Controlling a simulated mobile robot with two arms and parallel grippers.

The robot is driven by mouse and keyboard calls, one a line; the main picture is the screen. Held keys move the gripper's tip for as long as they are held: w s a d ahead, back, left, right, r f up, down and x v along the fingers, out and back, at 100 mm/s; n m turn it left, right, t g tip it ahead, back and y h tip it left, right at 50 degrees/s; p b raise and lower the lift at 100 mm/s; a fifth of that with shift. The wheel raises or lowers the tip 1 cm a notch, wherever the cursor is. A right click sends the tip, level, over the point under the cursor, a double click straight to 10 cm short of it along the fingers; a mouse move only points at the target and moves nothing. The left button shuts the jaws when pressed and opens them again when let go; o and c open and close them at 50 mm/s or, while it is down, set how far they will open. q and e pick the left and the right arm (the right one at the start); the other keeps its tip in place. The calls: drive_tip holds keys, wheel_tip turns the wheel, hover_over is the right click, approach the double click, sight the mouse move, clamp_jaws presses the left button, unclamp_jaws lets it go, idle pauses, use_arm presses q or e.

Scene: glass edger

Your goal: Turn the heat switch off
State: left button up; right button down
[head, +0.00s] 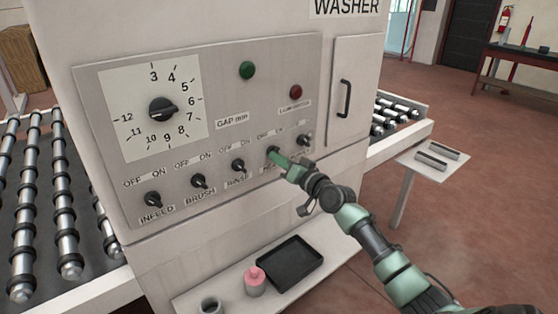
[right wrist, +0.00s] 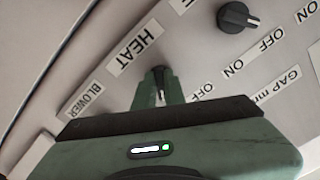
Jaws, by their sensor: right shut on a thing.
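The heat switch (right wrist: 159,72) is a black knob on the washer's panel, above the HEAT label (right wrist: 134,52). My right gripper (head: 279,157) reaches the panel from the lower right and is shut on this switch. In the right wrist view, the green fingers (right wrist: 160,88) are close around the knob and hide most of it. Which way the switch points cannot be told. My left gripper is not in view.
The rinse switch (head: 239,166) and blower switch (head: 304,140) flank the heat switch. A large dial (head: 162,109), a green button (head: 247,70) and a red button (head: 296,92) sit above.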

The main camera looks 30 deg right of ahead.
drive_tip(key=shift+d+n+b, duration=0.2)
drive_tip(key=shift+n+b, duration=1)
drive_tip(key=shift+n, duration=2.15)
drive_tip(key=shift+d+n+b, duration=0.15)
drive_tip(key=shift+n+b, duration=1.05)
drive_tip(key=shift+n, duration=2.15)
drive_tip(key=c, duration=1.5)
unclamp_jaws()
